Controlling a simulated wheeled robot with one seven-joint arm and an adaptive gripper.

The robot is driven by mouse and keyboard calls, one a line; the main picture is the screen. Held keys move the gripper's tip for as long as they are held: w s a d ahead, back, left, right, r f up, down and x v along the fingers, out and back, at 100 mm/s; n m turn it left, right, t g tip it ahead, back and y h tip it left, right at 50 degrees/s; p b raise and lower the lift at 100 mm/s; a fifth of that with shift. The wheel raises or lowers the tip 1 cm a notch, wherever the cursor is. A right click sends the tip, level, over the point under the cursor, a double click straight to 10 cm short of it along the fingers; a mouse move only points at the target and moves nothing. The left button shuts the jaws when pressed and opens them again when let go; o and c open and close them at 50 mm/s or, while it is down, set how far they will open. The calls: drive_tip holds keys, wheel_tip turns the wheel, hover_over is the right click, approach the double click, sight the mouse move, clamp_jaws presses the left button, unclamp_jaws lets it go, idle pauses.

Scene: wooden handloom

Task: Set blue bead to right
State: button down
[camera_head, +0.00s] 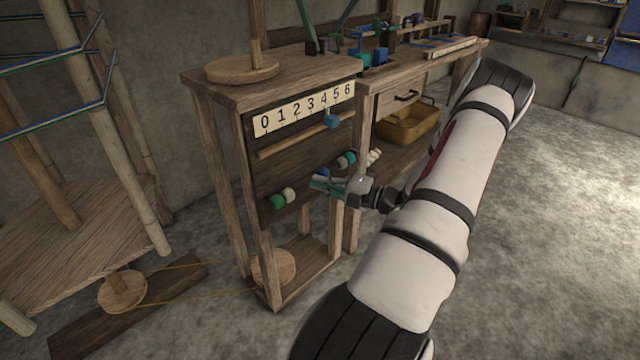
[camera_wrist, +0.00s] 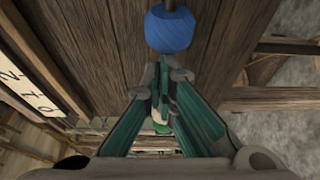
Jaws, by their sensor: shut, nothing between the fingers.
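A blue bead (camera_head: 331,121) sits on the upper wooden rod, below the right part of the number strip (camera_head: 305,108). On the lower row, green and white beads (camera_head: 283,197) are at the left and another blue bead (camera_head: 325,171) is near the middle, with green, blue and white beads to its right. My gripper (camera_head: 322,184) is at the lower row, just below that lower blue bead. In the wrist view, a large blue bead (camera_wrist: 170,29) is above the teal fingers (camera_wrist: 160,90), apart from the tips. The fingers are shut with nothing held. Touching cannot be told from the head view.
The beads are on a wooden stand with a round disc (camera_head: 242,68) on top. A workbench with a yellow tray (camera_head: 408,125) stands behind. A loom frame with blue and green threads is at the left. The floor at the right is clear.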

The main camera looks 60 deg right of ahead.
drive_tip(key=shift+d, duration=0.1)
drive_tip(key=shift+s+d+p, duration=0.2)
drive_tip(key=shift+d, duration=0.6)
drive_tip(key=shift+s+d+p, duration=0.15)
drive_tip(key=shift+s+d, duration=0.1)
drive_tip(key=shift+d, duration=0.55)
drive_tip(key=shift+s+d+p, duration=0.2)
drive_tip(key=shift+d, duration=0.6)
